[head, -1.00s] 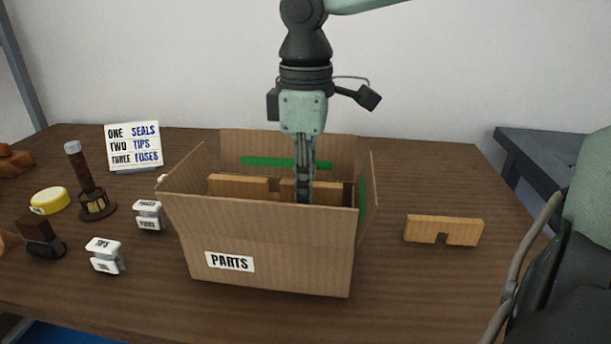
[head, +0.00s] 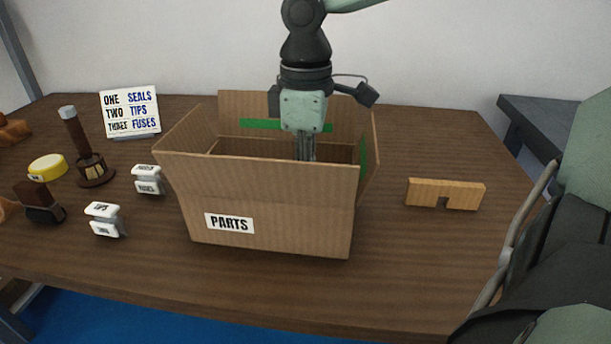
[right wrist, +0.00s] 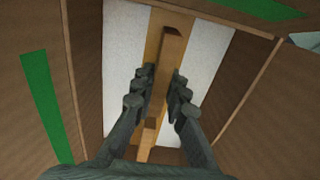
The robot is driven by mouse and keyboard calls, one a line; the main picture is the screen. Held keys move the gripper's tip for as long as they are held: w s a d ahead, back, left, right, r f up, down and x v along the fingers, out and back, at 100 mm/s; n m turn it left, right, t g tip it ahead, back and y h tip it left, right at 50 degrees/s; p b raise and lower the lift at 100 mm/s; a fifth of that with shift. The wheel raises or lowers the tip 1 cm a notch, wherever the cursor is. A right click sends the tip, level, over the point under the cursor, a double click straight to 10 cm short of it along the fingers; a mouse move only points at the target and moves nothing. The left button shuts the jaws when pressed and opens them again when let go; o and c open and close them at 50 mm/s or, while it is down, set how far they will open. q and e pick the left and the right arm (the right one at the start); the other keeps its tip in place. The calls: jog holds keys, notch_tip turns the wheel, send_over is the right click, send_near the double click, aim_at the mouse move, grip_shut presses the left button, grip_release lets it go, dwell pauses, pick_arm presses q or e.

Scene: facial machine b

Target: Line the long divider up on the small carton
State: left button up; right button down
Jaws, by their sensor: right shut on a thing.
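The small carton (head: 270,210), labelled PARTS, stands open on the table with green strips on its inner walls. My right gripper (head: 306,148) reaches down into it from above; the front wall hides its fingertips in the head view. In the right wrist view my right gripper (right wrist: 162,77) is shut on the long divider (right wrist: 173,44), a narrow wooden board seen from its top edge. The divider is inside the carton, with pale floor showing on both sides. Whether its lower edge touches the floor is hidden. My left gripper is not in view.
A notched wooden divider (head: 445,194) stands on the table right of the carton. Left are two white labelled pieces (head: 105,219) (head: 147,180), a stamp-like tool (head: 87,155), a yellow round tape (head: 47,167) and a sign (head: 130,112). Table around the notched divider is clear.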

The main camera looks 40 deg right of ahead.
pick_arm(q)
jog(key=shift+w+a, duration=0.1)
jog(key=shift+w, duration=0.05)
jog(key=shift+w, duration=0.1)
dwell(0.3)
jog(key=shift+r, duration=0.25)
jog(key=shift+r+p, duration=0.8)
jog(key=shift+p, duration=0.3)
dwell(1.3)
dwell(0.4)
pick_arm(e)
jog(key=c, duration=1.5)
grip_release()
jog(key=shift+o, duration=0.2)
